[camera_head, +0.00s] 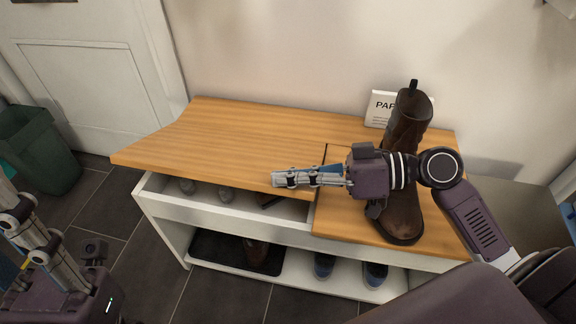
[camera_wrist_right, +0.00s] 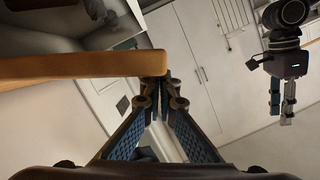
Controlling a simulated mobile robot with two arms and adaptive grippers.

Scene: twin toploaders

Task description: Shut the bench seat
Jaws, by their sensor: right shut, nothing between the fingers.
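The bench (camera_head: 250,215) is white with a wooden top in two parts. Its left seat lid (camera_head: 240,130) is partly raised at the front, with a gap showing the compartment below. The right seat part (camera_head: 340,225) lies flat. My right gripper (camera_head: 276,180) is shut and empty, its tips at the lid's front edge near the right corner. In the right wrist view the fingertips (camera_wrist_right: 158,88) are right by the end of the lid's edge (camera_wrist_right: 80,65); whether they touch is unclear. My left gripper (camera_wrist_right: 283,100) is open, away from the bench at the lower left of the head view.
A tall brown boot (camera_head: 402,215) stands on the right seat part, with a white sign (camera_head: 380,108) behind it. Shoes (camera_head: 255,252) sit on the lower shelf, and small items (camera_head: 226,194) lie in the compartment. A green bin (camera_head: 40,150) stands at the left.

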